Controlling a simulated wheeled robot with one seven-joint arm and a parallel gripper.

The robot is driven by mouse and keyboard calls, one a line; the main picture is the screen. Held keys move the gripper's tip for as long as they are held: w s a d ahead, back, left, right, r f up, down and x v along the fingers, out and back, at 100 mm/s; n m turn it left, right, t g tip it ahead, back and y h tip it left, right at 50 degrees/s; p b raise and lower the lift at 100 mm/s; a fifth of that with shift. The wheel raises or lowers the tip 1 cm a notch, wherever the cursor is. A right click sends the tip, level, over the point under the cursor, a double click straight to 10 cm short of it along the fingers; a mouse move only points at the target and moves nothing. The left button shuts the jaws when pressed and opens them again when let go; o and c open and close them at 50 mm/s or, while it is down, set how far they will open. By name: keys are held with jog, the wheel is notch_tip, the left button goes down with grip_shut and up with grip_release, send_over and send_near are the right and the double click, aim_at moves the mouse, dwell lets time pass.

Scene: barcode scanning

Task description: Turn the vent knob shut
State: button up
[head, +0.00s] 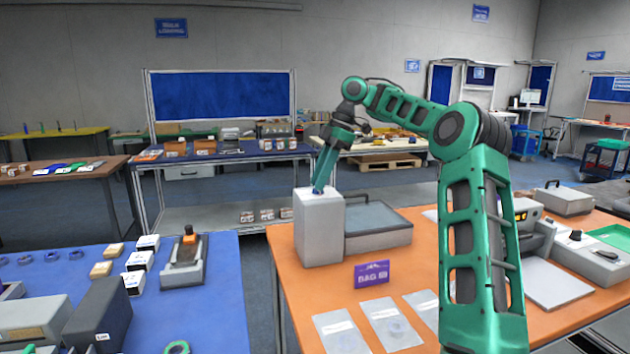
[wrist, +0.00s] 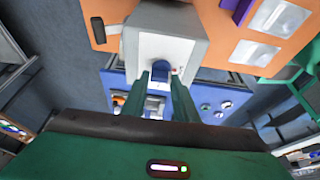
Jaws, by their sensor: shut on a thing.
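A tall white box (head: 319,232) stands on the orange table, at its back left corner in the head view. The vent knob (wrist: 160,68) is a small blue piece on the box's top face. My gripper (head: 318,189) reaches down to the top of the box in the head view. In the wrist view its two green fingers (wrist: 163,82) lie on either side of the knob and are shut on it. The fingers cover part of the knob, so its turn angle cannot be told. The box (wrist: 145,45) also shows in the wrist view.
A grey lidded case (head: 378,228) stands right beside the box. A purple sign (head: 371,272) and several clear bags (head: 390,325) lie toward the front of the orange table (head: 300,290). A blue table (head: 225,310) with small boxes is to the left, across a gap.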

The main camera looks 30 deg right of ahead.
jog(key=shift+w+d+r, duration=0.1)
jog(key=shift+d+r, duration=0.05)
jog(key=o, duration=1)
jog(key=shift+w, duration=0.1)
jog(key=v, duration=1)
jog(key=shift+d+r, duration=0.2)
jog(key=shift+r, duration=0.1)
